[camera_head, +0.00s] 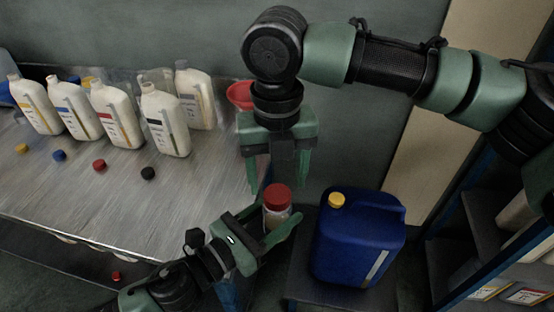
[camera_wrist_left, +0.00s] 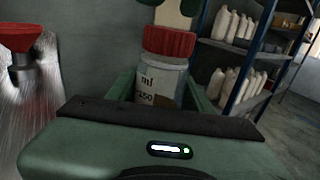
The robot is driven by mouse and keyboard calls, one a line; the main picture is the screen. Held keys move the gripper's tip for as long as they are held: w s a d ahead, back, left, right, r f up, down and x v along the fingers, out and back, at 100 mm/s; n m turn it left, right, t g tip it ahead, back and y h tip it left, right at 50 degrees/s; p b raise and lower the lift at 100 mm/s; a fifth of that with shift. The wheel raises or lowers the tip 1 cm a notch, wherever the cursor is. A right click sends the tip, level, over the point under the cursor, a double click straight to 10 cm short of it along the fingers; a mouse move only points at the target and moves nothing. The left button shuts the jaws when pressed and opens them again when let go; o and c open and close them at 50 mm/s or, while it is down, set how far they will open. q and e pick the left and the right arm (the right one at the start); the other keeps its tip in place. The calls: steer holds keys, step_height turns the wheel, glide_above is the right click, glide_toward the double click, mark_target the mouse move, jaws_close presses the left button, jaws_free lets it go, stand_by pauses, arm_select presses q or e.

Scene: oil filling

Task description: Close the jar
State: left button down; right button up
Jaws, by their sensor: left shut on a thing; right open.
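The jar (camera_head: 273,218) is a small clear container with a label, held upright by my left gripper (camera_head: 277,226), which is shut on it. A red lid (camera_head: 277,196) sits on top of the jar. In the left wrist view the jar (camera_wrist_left: 161,82) stands between my left fingers with the red lid (camera_wrist_left: 169,42) on its mouth; I cannot tell whether it is screwed tight. My right gripper (camera_head: 278,187) is open, pointing down just above the lid, with its fingers apart on either side.
A blue canister (camera_head: 350,245) with a yellow cap stands right of the jar. Several white bottles (camera_head: 120,115) and small coloured caps (camera_head: 99,165) are on the metal table (camera_head: 60,195) at left. A red funnel (camera_head: 240,94) is behind my right gripper. Shelves (camera_wrist_left: 240,55) stand at right.

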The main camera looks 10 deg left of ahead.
mark_target(277, 193)
steer(key=shift+f, duration=1.75)
